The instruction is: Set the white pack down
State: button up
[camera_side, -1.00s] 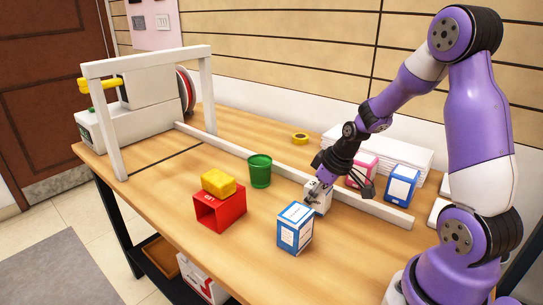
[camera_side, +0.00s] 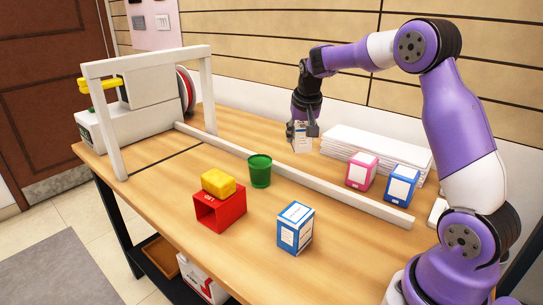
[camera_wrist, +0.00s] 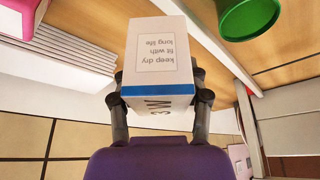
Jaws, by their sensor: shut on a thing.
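The white pack (camera_side: 302,144) is held in my gripper (camera_side: 303,131), off to the far side of the long white rail (camera_side: 290,170). In the wrist view the white pack (camera_wrist: 158,48) sits between the two fingers. It has a blue stripe and printed text that appears upside down there. My gripper (camera_wrist: 160,92) is shut on it and points down in the side view. The pack looks upright and seems to be above the wooden table (camera_side: 160,190). The gap under it is hard to judge.
A stack of white sheets (camera_side: 385,148) is right of the pack. A pink box (camera_side: 361,172) and a blue box (camera_side: 401,184) stand behind the rail. In front are a green cup (camera_side: 260,171), a red open box (camera_side: 219,209) with a yellow block (camera_side: 218,183) and a blue-white box (camera_side: 295,228).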

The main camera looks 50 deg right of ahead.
jog(key=d+f, duration=0.2)
jog(key=d, duration=0.1)
jog(key=s+d+f, duration=0.1)
jog(key=d+f, duration=0.1)
jog(key=d, duration=0.2)
jog(key=d+f, duration=0.2)
jog(key=d, duration=0.2)
jog(key=shift+s+d+f, duration=0.1)
jog(key=shift+s+f, duration=0.2)
jog(key=shift+f, duration=0.1)
jog(key=shift+d+f, duration=0.1)
jog(key=shift+f, duration=1.95)
jog(key=shift+f, duration=0.1)
jog(key=o, duration=1.2)
jog(key=shift+c, duration=0.2)
